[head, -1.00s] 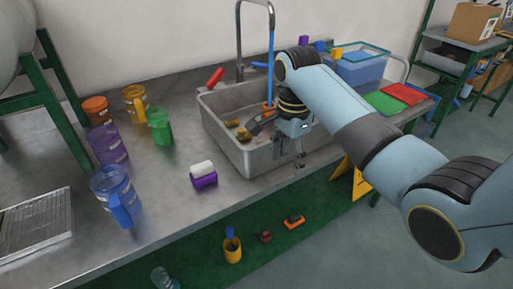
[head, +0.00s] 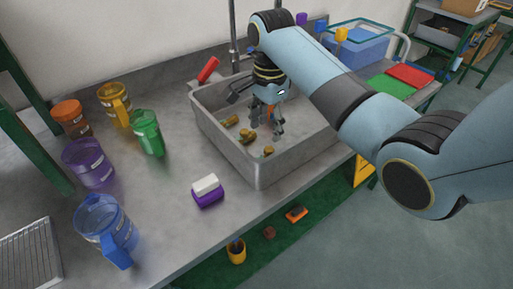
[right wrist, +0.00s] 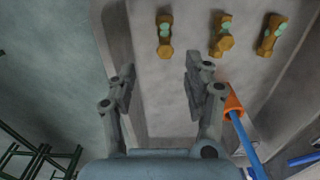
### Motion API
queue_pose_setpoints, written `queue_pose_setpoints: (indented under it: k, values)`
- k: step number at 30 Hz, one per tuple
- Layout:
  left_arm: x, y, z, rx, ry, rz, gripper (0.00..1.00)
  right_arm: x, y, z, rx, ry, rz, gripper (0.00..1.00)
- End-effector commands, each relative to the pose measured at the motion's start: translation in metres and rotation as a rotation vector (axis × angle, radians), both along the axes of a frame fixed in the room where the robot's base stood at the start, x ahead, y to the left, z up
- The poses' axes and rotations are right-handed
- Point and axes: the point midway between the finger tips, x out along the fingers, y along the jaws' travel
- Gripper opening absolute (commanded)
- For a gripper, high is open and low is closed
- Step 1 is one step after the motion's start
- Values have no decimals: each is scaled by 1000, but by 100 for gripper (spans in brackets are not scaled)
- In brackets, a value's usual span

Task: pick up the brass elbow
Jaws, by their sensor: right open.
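Three brass fittings lie on the floor of the grey sink (head: 262,172): a far-left one (head: 231,120), a middle one (head: 247,135) and a near one (head: 267,151). In the right wrist view they are a left fitting (right wrist: 164,35), a middle fitting (right wrist: 221,36) and a right fitting (right wrist: 270,36), each with a pale green patch. The middle one there looks somewhat bent; I cannot tell surely which is the elbow. My right gripper (head: 275,128) is open and empty over the sink, apart from the fittings. My left gripper is out of view.
A blue-handled tool with an orange part (right wrist: 235,104) is beside my right fingers. Left of the sink stand a green mug (head: 148,133) and other coloured mugs. A purple-and-white block (head: 207,191) lies in front. The sink walls (head: 222,137) surround the fittings.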

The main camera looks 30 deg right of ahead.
Motion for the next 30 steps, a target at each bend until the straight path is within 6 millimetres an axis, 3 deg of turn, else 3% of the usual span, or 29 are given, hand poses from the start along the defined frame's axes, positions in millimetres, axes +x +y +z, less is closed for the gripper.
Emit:
queue_pose_setpoints:
  k: [12, 24, 30]
  values:
    - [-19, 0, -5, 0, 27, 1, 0, 0, 0, -54, 1, 2, 0, 51]
    - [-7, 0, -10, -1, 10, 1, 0, 7, -3, -103, 0, 2, 1, 51]
    - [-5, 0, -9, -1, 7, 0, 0, 7, -3, -108, 0, 0, 1, 51]
